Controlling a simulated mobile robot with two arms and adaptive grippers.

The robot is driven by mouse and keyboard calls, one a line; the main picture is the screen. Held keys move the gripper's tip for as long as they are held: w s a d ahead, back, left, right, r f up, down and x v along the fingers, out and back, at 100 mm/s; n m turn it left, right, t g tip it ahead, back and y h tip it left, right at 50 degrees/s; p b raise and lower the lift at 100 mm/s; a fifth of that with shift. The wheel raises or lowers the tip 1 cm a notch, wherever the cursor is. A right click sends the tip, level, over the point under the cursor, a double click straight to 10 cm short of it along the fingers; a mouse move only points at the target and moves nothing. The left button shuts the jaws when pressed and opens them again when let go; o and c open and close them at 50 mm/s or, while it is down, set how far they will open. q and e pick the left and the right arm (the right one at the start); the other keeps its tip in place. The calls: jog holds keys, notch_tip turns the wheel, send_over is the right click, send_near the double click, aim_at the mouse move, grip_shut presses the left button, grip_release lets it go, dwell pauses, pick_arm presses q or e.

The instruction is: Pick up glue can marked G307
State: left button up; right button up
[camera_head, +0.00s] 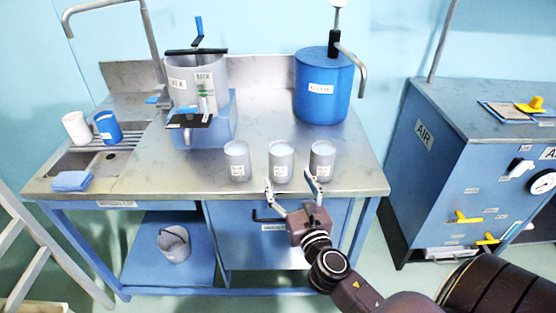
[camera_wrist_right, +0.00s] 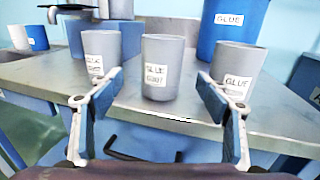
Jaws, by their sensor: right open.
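Three grey cans with white labels stand in a row near the front edge of the steel bench. The middle can (camera_head: 281,160) also shows in the right wrist view (camera_wrist_right: 162,55); its label reads GLUE, with a blurred second line that looks like G307. The left can (camera_head: 237,161) and right can (camera_head: 322,158) stand upright on either side, their lower label lines too small to read. My right gripper (camera_head: 289,181) is open and empty just in front of the middle can, its fingers pointing toward it. My left gripper is out of view.
A big blue GLUE drum (camera_head: 322,95) with a spout stands behind the cans. A mixer pot (camera_head: 181,88) on a blue base is at the back left. A sink with cups (camera_head: 107,128) is further left. A blue AIR cabinet (camera_head: 425,165) stands right.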

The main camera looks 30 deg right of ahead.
aim_at(285, 170)
jog(key=x, duration=0.3)
jog(key=shift+w+f, duration=0.2)
jog(key=shift+w, duration=0.1)
jog(key=shift+r, duration=0.2)
jog(key=shift+w+d+r, duration=0.1)
jog(key=shift+w+d, duration=0.1)
jog(key=shift+w, duration=0.15)
jog(key=x, duration=0.4)
jog(key=shift+s+d+f, duration=0.1)
jog(key=shift+d+f, duration=0.1)
jog(key=shift+f, duration=0.1)
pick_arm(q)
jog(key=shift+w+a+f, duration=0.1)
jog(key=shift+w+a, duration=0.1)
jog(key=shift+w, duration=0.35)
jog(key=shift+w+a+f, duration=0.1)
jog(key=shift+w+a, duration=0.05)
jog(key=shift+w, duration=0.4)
pick_arm(e)
jog(key=shift+r, duration=0.1)
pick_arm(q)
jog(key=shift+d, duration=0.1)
pick_arm(e)
jog(key=shift+c, duration=0.2)
